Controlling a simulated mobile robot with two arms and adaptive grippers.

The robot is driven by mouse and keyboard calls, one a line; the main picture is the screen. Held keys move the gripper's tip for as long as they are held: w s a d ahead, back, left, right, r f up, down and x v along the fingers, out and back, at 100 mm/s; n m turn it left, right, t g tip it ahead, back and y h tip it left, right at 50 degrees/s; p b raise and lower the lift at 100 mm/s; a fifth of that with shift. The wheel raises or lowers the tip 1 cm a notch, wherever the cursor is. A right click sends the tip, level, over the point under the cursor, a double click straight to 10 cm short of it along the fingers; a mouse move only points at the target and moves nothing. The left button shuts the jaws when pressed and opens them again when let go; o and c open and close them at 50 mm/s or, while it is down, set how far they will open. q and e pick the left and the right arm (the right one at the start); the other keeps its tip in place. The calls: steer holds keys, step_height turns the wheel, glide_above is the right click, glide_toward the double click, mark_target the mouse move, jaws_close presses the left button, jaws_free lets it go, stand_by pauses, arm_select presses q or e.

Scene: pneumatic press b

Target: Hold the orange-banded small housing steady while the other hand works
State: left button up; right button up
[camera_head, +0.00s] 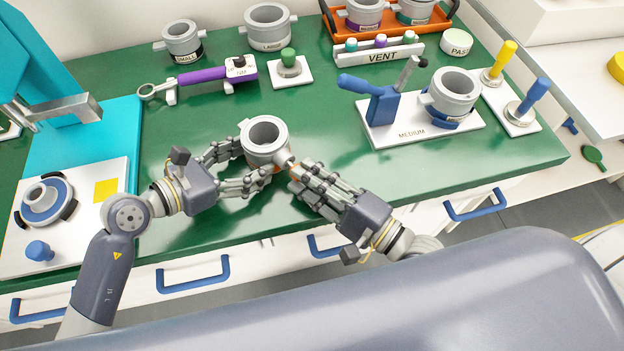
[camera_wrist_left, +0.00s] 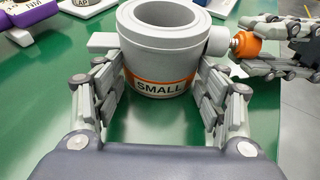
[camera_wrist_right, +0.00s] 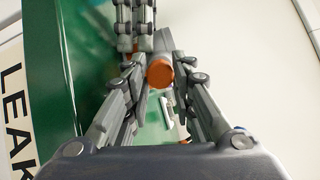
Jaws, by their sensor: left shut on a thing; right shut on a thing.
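The small housing (camera_head: 266,140) is a grey open cup with side stubs, upright above the green bench near its front edge. In the left wrist view the housing (camera_wrist_left: 158,60) shows its orange band marked SMALL. My left gripper (camera_head: 256,165) is shut on it, fingers on both sides. My right gripper (camera_head: 294,172) is shut on a small orange piece, which shows in the left wrist view (camera_wrist_left: 246,45) at the end of the housing's right stub. The orange piece's round end (camera_wrist_right: 160,73) shows between the fingers in the right wrist view. I cannot tell whether the housing touches the bench.
A blue toggle press on the MEDIUM plate (camera_head: 412,137) stands to the right. A white plate (camera_head: 85,215) with a blue-ringed fixture lies at left. Behind are a purple tool (camera_head: 205,76), a large housing (camera_head: 268,28), and the VENT rack (camera_head: 384,56). Green bench around the housing is clear.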

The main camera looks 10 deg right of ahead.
steer(key=shift+w+a, duration=0.1)
steer(key=shift+w, duration=0.1)
steer(key=o, duration=1)
steer(key=shift+o, duration=0.2)
steer(key=v, duration=0.8)
steer(key=shift+a, duration=0.1)
